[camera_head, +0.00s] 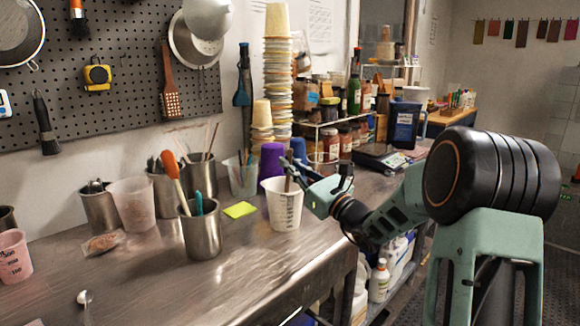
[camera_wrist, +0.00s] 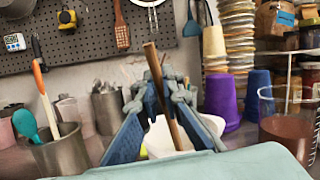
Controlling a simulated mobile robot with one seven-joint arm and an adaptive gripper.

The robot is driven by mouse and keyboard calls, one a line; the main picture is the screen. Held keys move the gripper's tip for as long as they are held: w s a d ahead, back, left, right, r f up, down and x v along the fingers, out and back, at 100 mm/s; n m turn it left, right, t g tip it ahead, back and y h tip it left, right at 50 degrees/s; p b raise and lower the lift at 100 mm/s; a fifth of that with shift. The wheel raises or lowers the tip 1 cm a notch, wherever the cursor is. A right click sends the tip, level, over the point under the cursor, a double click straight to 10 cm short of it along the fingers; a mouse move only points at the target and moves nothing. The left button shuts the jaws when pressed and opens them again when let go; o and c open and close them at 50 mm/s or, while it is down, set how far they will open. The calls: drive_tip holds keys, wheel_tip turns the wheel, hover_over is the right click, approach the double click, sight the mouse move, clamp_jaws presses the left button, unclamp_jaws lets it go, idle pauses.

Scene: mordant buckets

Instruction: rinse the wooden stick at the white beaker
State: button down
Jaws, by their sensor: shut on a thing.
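The white beaker (camera_head: 284,208), with dark printed markings, stands on the steel bench near its front edge. In the wrist view, part of the white beaker (camera_wrist: 163,139) shows behind and between my fingers. My gripper (camera_head: 303,181) is at the beaker's rim, on its right side. It is shut on the brown wooden stick (camera_wrist: 154,66), which also shows in the head view (camera_head: 288,170). The stick is slightly tilted, its upper end above the fingers. Its lower part runs down at the beaker's mouth; the tip is hidden, so I cannot tell how deep it is.
A steel cup (camera_head: 201,236) with an orange spatula and a teal tool stands left of the beaker. A clear beaker of brown liquid (camera_wrist: 284,143) is at right in the wrist view. The front-left bench is mostly clear.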

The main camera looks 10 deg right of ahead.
drive_tip(key=shift+w, duration=0.25)
wheel_tip(320, 180, up, 13)
drive_tip(key=p, duration=0.8)
drive_tip(key=shift+f, duration=0.3)
idle(2.9)
drive_tip(key=f+b, duration=0.3)
drive_tip(key=f, duration=0.1)
drive_tip(key=f+b, duration=0.3)
drive_tip(key=f, duration=0.1)
drive_tip(key=s+f+b, duration=0.1)
drive_tip(key=f+b, duration=0.3)
drive_tip(key=shift+f, duration=0.25)
idle(0.3)
drive_tip(key=shift+w, duration=0.25)
